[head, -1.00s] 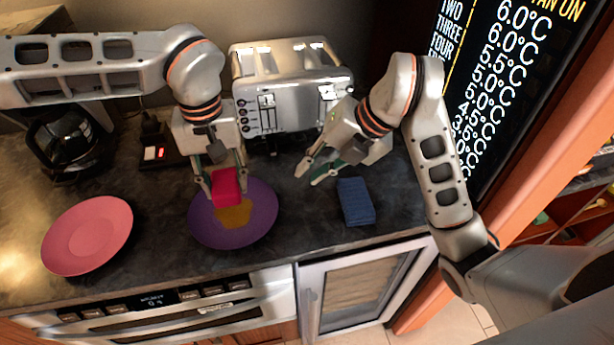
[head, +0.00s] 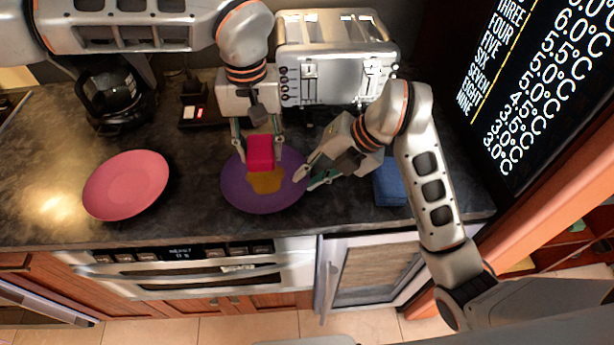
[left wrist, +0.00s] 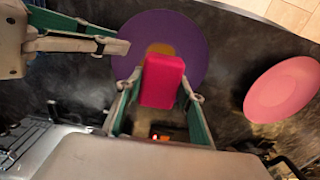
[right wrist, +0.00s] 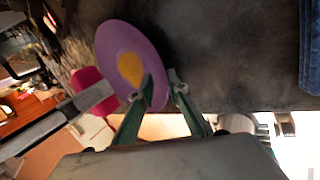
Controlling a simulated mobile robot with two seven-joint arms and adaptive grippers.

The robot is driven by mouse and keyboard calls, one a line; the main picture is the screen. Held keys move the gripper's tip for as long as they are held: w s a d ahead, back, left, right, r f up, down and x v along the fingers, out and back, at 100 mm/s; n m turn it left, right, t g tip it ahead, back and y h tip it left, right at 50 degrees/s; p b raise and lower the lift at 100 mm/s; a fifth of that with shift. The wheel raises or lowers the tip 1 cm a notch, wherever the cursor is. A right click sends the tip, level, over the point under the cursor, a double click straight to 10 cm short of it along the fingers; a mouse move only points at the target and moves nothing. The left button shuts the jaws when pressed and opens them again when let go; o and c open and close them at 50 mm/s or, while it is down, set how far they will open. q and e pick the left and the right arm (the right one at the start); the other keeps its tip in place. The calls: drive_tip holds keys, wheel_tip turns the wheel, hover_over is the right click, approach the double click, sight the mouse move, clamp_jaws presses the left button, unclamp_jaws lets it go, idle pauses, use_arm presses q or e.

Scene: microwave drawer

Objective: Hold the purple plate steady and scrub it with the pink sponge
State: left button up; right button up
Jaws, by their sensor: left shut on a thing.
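The purple plate (head: 240,192) lies on the dark counter with a yellow-orange patch (head: 266,184) near its middle. My left gripper (head: 260,152) is shut on the pink sponge (head: 260,155) and holds it over the plate, beside the patch; I cannot tell whether the sponge touches the plate. The sponge also shows between the fingers in the left wrist view (left wrist: 162,82). My right gripper (head: 309,180) is at the plate's right rim with its fingers apart. In the right wrist view its fingers (right wrist: 163,84) straddle the rim of the plate (right wrist: 120,45), with no clear grip.
A pink plate (head: 126,185) lies to the left on the counter. A blue folded cloth or sponge (head: 389,184) lies right of my right gripper. A toaster (head: 335,60) stands behind, and a coffee maker (head: 115,95) at the back left. The counter's front edge is close to the plates.

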drive_tip(key=shift+w+a+f, duration=0.1)
drive_tip(key=shift+a+f, duration=0.2)
drive_tip(key=shift+f, duration=0.15)
clamp_jaws()
drive_tip(key=shift+o, duration=1)
unclamp_jaws()
clamp_jaws()
